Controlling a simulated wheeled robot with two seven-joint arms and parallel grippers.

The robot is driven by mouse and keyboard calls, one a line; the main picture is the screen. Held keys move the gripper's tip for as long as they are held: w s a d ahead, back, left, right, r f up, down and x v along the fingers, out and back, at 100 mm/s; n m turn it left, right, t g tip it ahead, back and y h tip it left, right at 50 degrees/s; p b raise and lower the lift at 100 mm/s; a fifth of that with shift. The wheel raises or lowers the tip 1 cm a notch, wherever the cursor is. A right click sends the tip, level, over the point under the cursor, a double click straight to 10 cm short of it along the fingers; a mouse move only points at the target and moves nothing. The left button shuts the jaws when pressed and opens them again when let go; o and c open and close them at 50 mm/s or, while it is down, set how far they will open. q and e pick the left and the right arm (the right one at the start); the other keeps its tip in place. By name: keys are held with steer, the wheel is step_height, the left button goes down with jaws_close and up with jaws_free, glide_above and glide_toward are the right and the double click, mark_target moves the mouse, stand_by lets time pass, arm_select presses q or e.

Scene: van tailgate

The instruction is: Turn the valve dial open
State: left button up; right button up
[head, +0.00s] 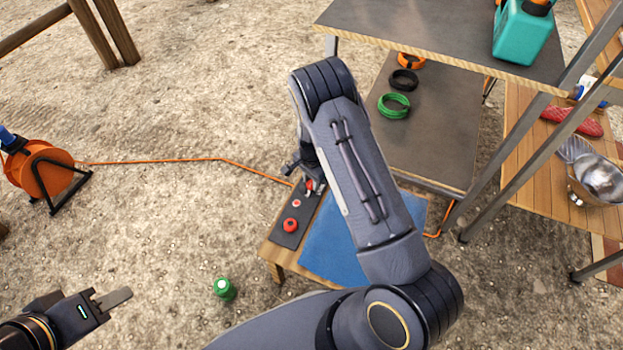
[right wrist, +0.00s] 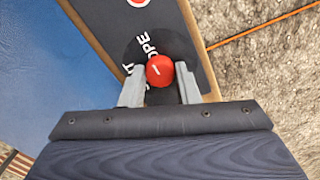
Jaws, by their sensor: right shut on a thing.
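The valve dial is a red knob (right wrist: 160,71) with a short white mark on its upper left part, in the right wrist view. In the head view my right gripper (head: 308,180) is at the far end of the dark panel (head: 285,238), mostly hidden by my arm.
A red button (head: 296,203) and a larger red knob (head: 291,225) are on the panel, beside a blue mat (head: 335,240). A metal shelf (head: 430,140) stands behind to the right.

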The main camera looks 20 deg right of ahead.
mark_target(311, 183)
stand_by(0.3)
steer(key=o, duration=1)
steer(key=shift+c, duration=0.2)
steer(key=shift+r, duration=0.1)
step_height(311, 183, up, 8)
steer(key=p, duration=0.2)
steer(key=shift+f+p, duration=0.2)
steer(key=shift+p, duration=0.2)
